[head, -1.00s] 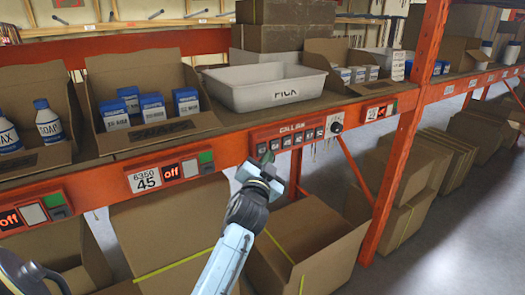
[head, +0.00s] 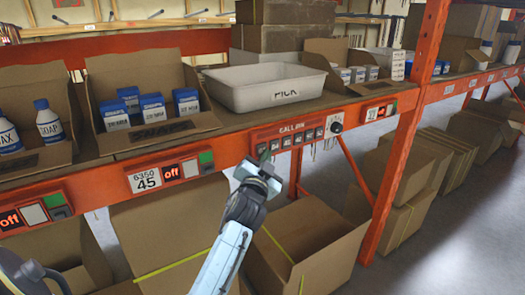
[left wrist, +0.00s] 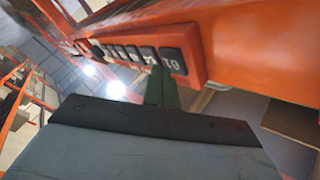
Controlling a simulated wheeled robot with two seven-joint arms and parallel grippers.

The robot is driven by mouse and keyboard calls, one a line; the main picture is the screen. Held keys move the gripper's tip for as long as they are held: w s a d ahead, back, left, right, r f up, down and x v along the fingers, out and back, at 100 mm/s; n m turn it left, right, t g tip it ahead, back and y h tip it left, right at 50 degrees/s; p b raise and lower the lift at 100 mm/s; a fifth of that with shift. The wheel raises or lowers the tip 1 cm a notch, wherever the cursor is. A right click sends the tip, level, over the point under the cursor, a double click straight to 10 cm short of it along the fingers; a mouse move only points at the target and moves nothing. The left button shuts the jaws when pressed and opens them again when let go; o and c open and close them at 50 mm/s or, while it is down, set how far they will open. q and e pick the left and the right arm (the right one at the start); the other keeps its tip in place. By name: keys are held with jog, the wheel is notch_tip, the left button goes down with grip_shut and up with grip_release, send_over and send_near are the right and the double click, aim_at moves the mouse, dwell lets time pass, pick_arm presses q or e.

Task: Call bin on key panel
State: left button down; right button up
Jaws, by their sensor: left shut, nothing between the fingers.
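The key panel (head: 297,135) marked "CALL BIN" is a red plate with a row of dark keys on the orange shelf beam, below the white bin labelled PICK (head: 265,92). My left gripper (head: 265,161) is shut and empty, close to the left end of the panel. In the left wrist view, its green-grey fingertips (left wrist: 162,88) are close to the nearest dark key (left wrist: 173,61) of the row. I cannot tell whether they touch it. The right gripper is not in view.
Open cartons with blue-and-white boxes (head: 152,108) and bottles (head: 48,122) stand on the shelf. A panel reading "off" (head: 180,169) is on the beam to the left. Below is an open brown carton (head: 310,240); an orange upright (head: 402,150) stands to the right.

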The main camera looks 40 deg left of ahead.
pick_arm(q)
jog(key=shift+w+a, duration=0.15)
jog(key=shift+a, duration=0.25)
dwell(0.4)
jog(key=shift+d, duration=0.1)
jog(key=shift+s+d, duration=0.35)
jog(key=shift+d, duration=0.35)
jog(key=d, duration=0.1)
jog(key=s+d, duration=0.1)
jog(key=d, duration=0.1)
jog(key=s+d, duration=0.1)
jog(key=shift+d, duration=0.3)
dwell(0.9)
